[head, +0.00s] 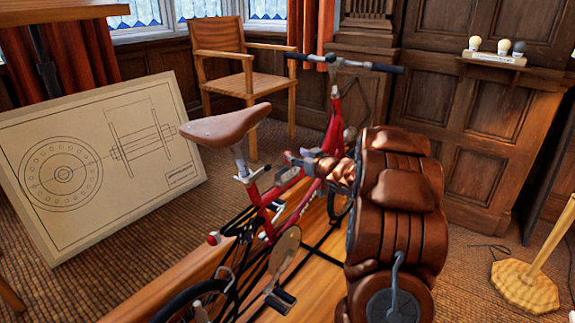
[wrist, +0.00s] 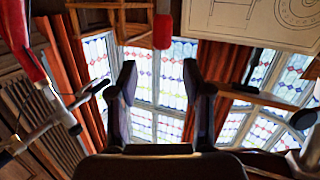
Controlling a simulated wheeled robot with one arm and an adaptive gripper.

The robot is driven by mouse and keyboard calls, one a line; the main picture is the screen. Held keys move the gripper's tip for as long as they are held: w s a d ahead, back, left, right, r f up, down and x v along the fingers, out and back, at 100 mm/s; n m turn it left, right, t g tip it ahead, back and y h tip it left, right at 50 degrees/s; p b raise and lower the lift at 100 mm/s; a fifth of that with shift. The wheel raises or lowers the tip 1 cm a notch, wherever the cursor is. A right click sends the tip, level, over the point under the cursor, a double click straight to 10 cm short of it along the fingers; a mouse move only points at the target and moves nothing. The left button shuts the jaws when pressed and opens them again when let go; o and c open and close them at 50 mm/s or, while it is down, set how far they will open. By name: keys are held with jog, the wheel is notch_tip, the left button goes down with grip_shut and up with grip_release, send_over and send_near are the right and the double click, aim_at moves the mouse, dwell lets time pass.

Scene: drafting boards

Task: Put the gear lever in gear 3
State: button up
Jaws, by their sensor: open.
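I cannot pick out the gear lever or its gear marks with certainty. A red bicycle (head: 262,222) with a brown saddle (head: 226,125) stands in the middle of the head view. My gripper (wrist: 159,75) is open in the wrist view, its two dark fingers apart with nothing held between them. A red rounded piece on a grey stem (wrist: 162,32) shows beyond the fingertips, near the top; I cannot tell what it belongs to. A red tube and handlebar part (wrist: 50,118) show at the left.
A drafting board (head: 100,165) leans at the left, and a wooden chair (head: 235,75) stands behind the bicycle. A wall shelf (head: 492,61) holds three bulb-like knobs. A wooden stand (head: 525,288) is at the lower right.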

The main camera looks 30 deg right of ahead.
aim_at(288, 165)
jog(key=shift+w+f+n+t+y+b, duration=0.2)
jog(key=shift+w+f+y, duration=0.35)
jog(key=shift+w, duration=0.5)
jog(key=shift+w+f+n+t+y+b, duration=0.15)
jog(key=shift+w+f+t+y, duration=0.3)
jog(key=shift+w, duration=0.55)
jog(key=shift+w+f+n+t+y+b, duration=0.15)
jog(key=shift+w+f+y, duration=0.4)
jog(key=shift+w, duration=0.5)
jog(key=shift+r, duration=0.1)
jog(key=shift+c, duration=0.3)
grip_shut()
